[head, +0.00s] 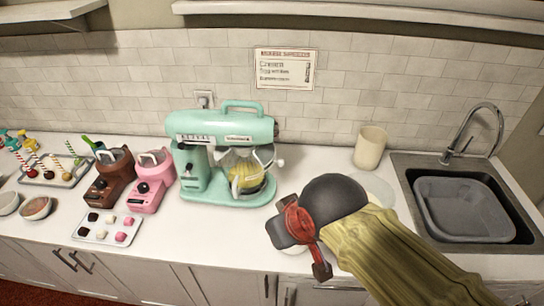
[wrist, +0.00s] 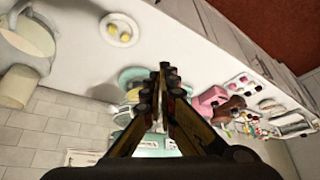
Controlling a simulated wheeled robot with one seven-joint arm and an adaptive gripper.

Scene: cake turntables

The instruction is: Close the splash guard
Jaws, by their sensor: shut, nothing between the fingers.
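A mint-green stand mixer (head: 222,128) stands on the white counter against the tiled wall. Its bowl (head: 247,180) holds something yellow. A clear, pale-rimmed splash guard (head: 262,154) shows at the bowl's upper part; its exact position is hard to tell. My gripper (head: 296,232) is in front and to the right of the mixer, apart from it, with its fingertips not clearly seen in the head view. In the wrist view, my gripper (wrist: 162,76) is shut and empty, and its fingers hide much of the mixer (wrist: 132,74) behind them.
Brown (head: 110,176) and pink (head: 152,182) small machines stand left of the mixer. A tray of small sweets (head: 107,228) lies in front of them. A cream canister (head: 370,147) stands right of the mixer, before the sink (head: 465,208). A plate with yellow pieces (wrist: 119,30) lies on the counter.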

